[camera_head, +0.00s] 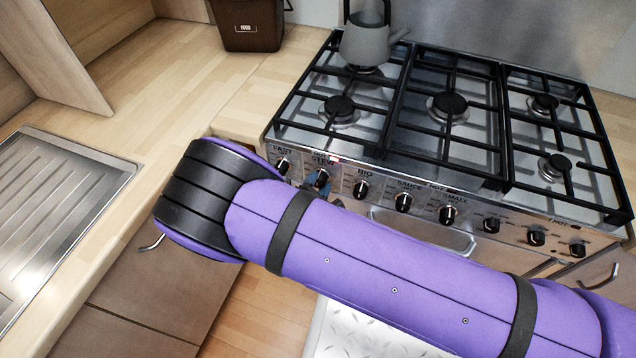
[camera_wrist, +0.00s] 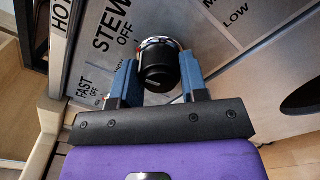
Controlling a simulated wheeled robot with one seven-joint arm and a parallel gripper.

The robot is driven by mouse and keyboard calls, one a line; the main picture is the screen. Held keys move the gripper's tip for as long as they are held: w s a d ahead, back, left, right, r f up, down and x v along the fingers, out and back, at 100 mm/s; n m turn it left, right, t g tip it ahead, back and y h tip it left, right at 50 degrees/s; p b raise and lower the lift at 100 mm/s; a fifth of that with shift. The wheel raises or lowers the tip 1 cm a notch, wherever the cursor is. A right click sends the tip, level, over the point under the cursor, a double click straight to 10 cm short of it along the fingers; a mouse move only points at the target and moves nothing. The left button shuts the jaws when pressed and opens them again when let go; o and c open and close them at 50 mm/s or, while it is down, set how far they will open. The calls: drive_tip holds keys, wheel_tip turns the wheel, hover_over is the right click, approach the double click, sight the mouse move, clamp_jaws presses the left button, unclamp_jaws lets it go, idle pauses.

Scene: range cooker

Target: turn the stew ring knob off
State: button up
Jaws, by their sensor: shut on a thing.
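The stew ring knob (camera_wrist: 158,66) is a black knob on the steel front panel, just below the printed words STEW and OFF in the wrist view. My gripper (camera_wrist: 159,78) has its two blue fingers on either side of the knob, shut on it. In the head view, the blue fingertips (camera_head: 319,180) show at the panel below the STEW label, and my purple arm hides the rest of the gripper. The knob's pointer is not clear, so I cannot tell its setting.
The range cooker (camera_head: 470,190) has a FAST knob (camera_head: 283,165) left of the stew knob and a BIG knob (camera_head: 361,189) right of it. A small red light (camera_head: 335,158) shows above the panel. A grey kettle (camera_head: 366,42) stands at the back left of the hob.

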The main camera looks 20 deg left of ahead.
drive_tip(key=shift+m, duration=0.7)
drive_tip(key=shift+f, duration=0.1)
drive_tip(key=o, duration=0.9)
drive_tip(key=s, duration=1)
drive_tip(key=shift+s+a, duration=0.4)
